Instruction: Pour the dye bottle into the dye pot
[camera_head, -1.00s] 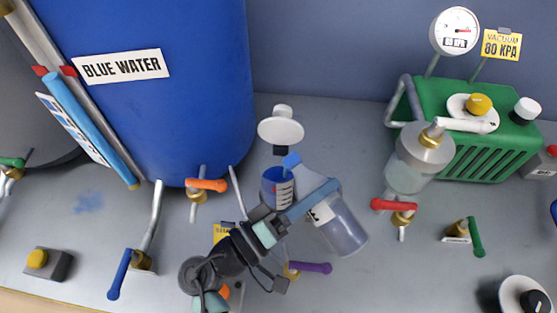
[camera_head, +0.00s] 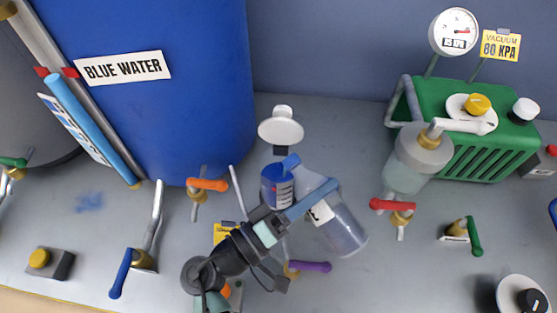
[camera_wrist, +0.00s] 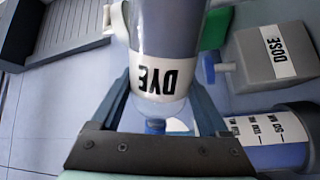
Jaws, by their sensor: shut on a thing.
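The clear dye bottle (camera_head: 342,232), labelled DYE in the wrist view (camera_wrist: 163,80), is tilted and holds greyish-blue content. Its shoulder and blue tip point up-left in the head view. My gripper (camera_head: 330,187) is shut on it near the shoulder; both fingers flank it in the wrist view (camera_wrist: 160,92). What looks like the dye pot (camera_head: 276,187), a cylinder with a graduated white label, stands just below-left of the bottle tip and holds blue. It also shows in the wrist view (camera_wrist: 272,155). Whether liquid flows is not clear.
A white round disc (camera_head: 281,131) stands behind the pot. A blue tank (camera_head: 165,110) rises at left. A red-handled valve (camera_head: 392,205), a purple handle (camera_head: 309,267) and an orange handle (camera_head: 207,184) surround the arm. A grey DOSE box (camera_wrist: 265,70) sits beside the bottle.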

